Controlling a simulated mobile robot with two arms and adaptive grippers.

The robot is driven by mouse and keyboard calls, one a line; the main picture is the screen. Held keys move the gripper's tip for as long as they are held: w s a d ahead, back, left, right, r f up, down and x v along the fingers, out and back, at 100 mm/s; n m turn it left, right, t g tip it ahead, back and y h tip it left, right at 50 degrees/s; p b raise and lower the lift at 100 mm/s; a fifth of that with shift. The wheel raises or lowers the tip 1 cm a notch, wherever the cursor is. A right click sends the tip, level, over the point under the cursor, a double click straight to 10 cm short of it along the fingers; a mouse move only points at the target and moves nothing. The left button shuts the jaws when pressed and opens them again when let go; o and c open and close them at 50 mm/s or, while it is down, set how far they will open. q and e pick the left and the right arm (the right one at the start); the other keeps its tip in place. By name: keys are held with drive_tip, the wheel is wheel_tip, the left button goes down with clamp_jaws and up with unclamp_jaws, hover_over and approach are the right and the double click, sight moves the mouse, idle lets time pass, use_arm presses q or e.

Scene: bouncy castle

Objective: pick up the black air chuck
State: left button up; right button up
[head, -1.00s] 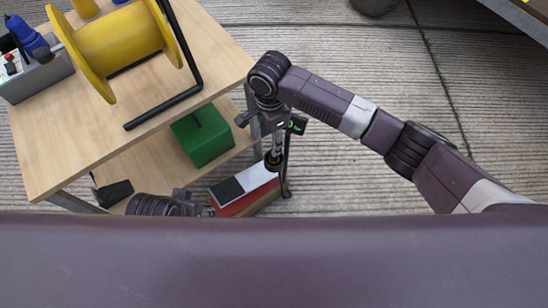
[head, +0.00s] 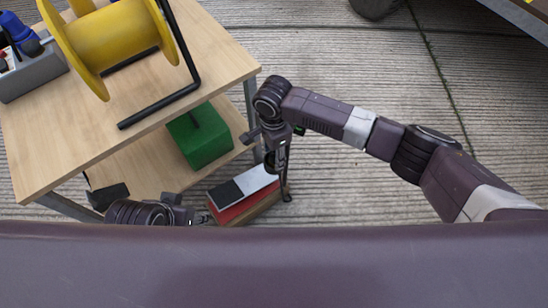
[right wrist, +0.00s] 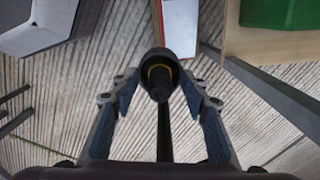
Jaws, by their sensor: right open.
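A black cylindrical piece with a yellow ring inside its round end, which looks like the air chuck (right wrist: 160,72), stands between the fingers of my right gripper in the right wrist view. Below it a thin black rod or hose runs toward the palm. My right gripper (right wrist: 160,95) is open, one finger on each side of the piece, with no clear contact. In the head view my right gripper (head: 277,160) points down beside the workbench and mostly hides the piece. My left gripper (head: 200,217) shows only partly at the lower left, and its jaws are unclear.
A wooden workbench (head: 110,125) holds a yellow reel (head: 115,40), a black bent bar (head: 160,107) and a grey toolbox (head: 35,75). A green box (head: 200,143) sits on its lower shelf.

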drive_tip(key=shift+c, duration=0.3)
clamp_jaws()
drive_tip(key=shift+r, duration=0.1)
